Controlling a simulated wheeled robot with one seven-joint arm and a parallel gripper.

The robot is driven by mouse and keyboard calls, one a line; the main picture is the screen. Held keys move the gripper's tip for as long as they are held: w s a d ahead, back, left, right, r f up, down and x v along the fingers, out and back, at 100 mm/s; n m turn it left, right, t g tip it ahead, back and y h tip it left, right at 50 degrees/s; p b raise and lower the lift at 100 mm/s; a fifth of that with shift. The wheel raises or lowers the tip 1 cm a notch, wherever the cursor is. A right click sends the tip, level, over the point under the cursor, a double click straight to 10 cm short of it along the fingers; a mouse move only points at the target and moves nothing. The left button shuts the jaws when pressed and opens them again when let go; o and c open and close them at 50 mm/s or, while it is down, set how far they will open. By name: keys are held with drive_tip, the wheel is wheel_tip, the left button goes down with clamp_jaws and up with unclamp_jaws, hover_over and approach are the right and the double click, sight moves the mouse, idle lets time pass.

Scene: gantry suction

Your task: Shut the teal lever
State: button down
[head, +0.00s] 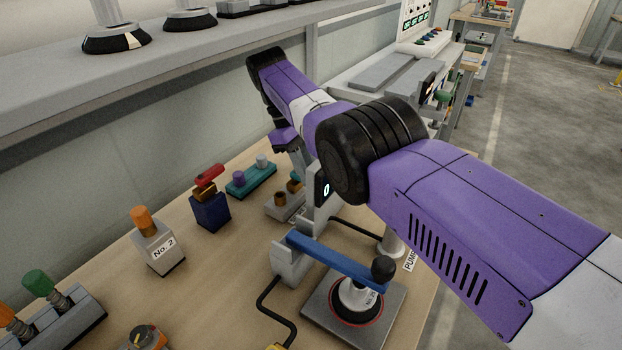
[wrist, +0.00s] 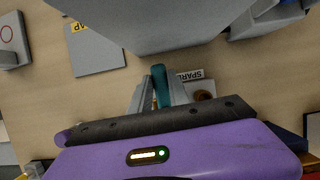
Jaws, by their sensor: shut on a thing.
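The teal lever (wrist: 160,80) shows in the wrist view as a short upright bar between my fingers. My gripper (wrist: 160,98) is shut on it, with one grey finger on each side. In the head view my gripper (head: 302,172) points down behind the grey stand with the display (head: 322,188). The lever cannot be made out there, and its pivot and angle are hidden. A large grey body (wrist: 150,25) fills the top of the wrist view just beyond the lever.
A teal block (head: 250,178) with pegs, a dark blue box (head: 210,210) and a No. 2 block (head: 158,248) stand left. A grey shelf (head: 190,65) runs above the bench.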

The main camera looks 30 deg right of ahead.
drive_tip(key=shift+a, duration=0.1)
idle(0.4)
drive_tip(key=c, duration=1.2)
unclamp_jaws()
drive_tip(key=shift+c, duration=0.2)
